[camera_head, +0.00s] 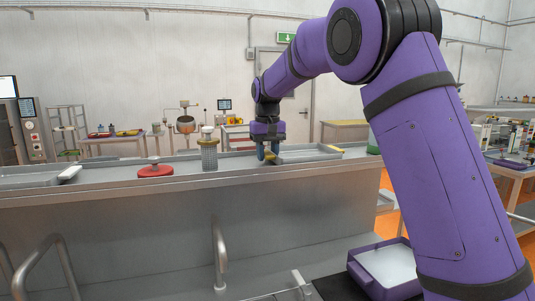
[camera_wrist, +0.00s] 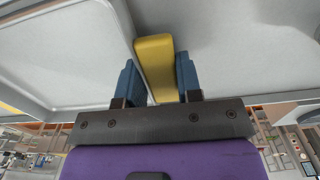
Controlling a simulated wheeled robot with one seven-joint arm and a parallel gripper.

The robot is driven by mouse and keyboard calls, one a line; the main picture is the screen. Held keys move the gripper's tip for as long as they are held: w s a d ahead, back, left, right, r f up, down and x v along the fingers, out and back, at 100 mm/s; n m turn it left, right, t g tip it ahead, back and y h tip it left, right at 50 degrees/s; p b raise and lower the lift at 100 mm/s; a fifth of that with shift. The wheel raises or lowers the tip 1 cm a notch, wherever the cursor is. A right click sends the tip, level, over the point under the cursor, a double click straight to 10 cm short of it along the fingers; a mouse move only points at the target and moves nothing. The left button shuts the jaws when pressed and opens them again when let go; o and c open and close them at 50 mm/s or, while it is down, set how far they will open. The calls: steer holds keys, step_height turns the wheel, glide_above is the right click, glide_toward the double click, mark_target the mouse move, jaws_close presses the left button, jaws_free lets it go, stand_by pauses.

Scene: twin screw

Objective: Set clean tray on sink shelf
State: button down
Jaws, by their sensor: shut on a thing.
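A shallow grey metal tray (camera_head: 308,153) is at the sink shelf (camera_head: 235,177), toward its right end. It has yellow handles at its ends, the far one (camera_head: 335,149) at the right. My gripper (camera_head: 268,153) points down at the tray's left end. In the wrist view, its blue fingers (camera_wrist: 159,82) stand on both sides of the yellow handle (camera_wrist: 155,58) and are shut on it. The tray's pale rim and floor (camera_wrist: 65,55) fill the left of that view. I cannot tell whether the tray rests fully on the shelf.
Left of the gripper on the shelf stand a perforated metal cylinder (camera_head: 209,155), a red disc with a knob (camera_head: 155,170) and a white-handled item (camera_head: 70,173). A green object (camera_head: 373,144) is at the right end. A purple-rimmed box (camera_head: 388,268) sits low at right.

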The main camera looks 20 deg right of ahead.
steer(key=c, duration=0.8)
jaws_free()
steer(key=shift+f, duration=0.1)
step_height(320, 180, up, 12)
steer(key=s+d+r+t, duration=0.15)
steer(key=s+d, duration=0.25)
steer(key=s, duration=0.6)
steer(key=s+d+f+t, duration=0.1)
steer(key=s+f, duration=0.3)
steer(key=s, duration=0.6)
steer(key=s+d+f+t, duration=0.1)
steer(key=s+f, duration=0.4)
steer(key=s, duration=0.6)
steer(key=s+d+f+t, duration=0.1)
steer(key=s+f, duration=0.3)
steer(key=s, duration=0.7)
steer(key=shift+f+t, duration=0.2)
steer(key=shift+t, duration=0.15)
